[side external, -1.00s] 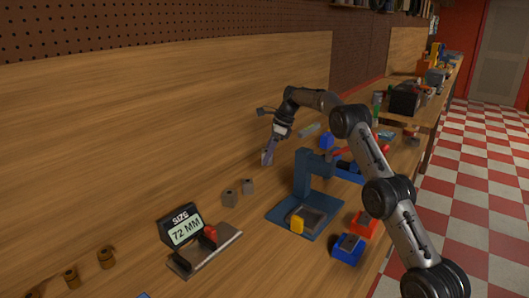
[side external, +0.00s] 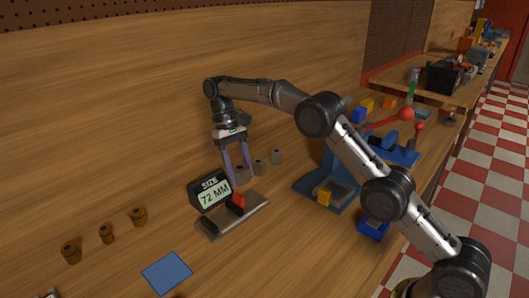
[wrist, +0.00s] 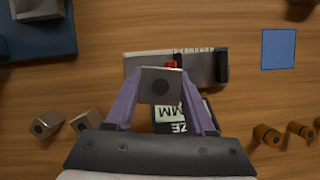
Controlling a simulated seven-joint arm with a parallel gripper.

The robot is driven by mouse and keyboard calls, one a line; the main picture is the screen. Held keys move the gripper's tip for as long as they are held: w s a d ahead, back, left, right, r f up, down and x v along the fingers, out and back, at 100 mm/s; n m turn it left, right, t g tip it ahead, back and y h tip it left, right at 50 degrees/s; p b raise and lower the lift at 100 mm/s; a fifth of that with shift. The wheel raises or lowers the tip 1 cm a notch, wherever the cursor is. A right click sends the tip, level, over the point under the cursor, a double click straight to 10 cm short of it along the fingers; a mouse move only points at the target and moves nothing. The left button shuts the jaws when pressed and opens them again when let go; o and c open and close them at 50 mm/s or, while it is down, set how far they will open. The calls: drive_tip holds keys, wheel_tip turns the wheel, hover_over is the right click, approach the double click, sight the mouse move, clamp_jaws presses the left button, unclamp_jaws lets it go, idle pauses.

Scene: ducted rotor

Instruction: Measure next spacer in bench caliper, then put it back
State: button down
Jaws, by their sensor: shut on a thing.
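Two more grey spacers (side external: 259,167) (side external: 277,156) stand on the bench to the right, and both show in the wrist view (wrist: 46,124) (wrist: 86,121).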

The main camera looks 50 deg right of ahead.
sight(237, 202)
drive_tip(key=s+a+n, duration=0.1)
drive_tip(key=a, duration=0.7)
drive_tip(key=shift+s+a+f+n+h, duration=0.15)
drive_tip(key=shift+a+f+n+h, duration=0.1)
drive_tip(key=shift+n+h, duration=0.15)
drive_tip(key=shift+d, duration=0.1)
drive_tip(key=shift+f, duration=3.35)
drive_tip(key=shift+c, duration=0.9)
unclamp_jaws()
